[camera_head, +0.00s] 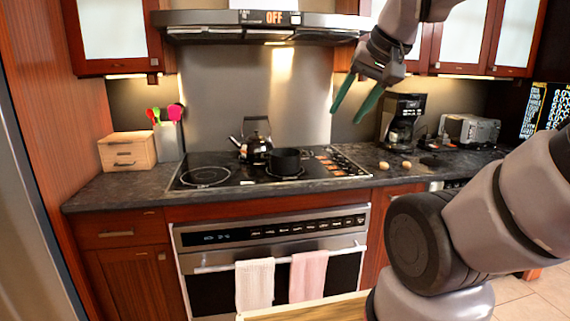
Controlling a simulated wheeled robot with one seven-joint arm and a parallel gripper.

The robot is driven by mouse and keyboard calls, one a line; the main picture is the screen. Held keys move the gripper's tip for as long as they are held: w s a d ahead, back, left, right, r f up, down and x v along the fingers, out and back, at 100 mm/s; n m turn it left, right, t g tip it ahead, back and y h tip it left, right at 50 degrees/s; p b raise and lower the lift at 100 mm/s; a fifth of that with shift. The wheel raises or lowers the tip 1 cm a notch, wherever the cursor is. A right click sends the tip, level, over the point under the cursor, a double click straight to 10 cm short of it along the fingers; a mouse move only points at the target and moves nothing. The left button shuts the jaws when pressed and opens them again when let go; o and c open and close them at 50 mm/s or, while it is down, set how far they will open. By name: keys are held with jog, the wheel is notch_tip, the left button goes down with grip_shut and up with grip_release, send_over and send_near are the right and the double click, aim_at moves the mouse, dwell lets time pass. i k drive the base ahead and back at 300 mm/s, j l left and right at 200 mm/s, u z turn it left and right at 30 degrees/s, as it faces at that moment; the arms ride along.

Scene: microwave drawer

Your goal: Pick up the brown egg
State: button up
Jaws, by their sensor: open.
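Two small tan-brown roundish objects lie on the dark counter right of the stove, in front of the coffee maker. The left one (384,165) and the right one (406,164) could be eggs, but they are too small to tell which is the brown egg. My gripper (347,112) hangs in the air above the right part of the stove, up and to the left of these objects. Its two green fingers are spread apart with nothing between them.
A coffee maker (402,120) and a toaster (470,130) stand behind the small objects. A black pot (286,161) and a kettle (256,148) sit on the stove (230,184). The range hood (260,27) is overhead. The counter front near the objects looks clear.

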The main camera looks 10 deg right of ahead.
aim_at(383, 165)
jog(key=i+l, duration=0.3)
jog(key=l, duration=0.15)
jog(key=i+l, duration=0.3)
jog(key=l, duration=0.15)
jog(key=i+l, duration=0.3)
jog(key=l, duration=0.15)
jog(key=i+l, duration=0.3)
jog(key=l, duration=0.15)
jog(key=i+l, duration=0.3)
jog(key=l, duration=0.1)
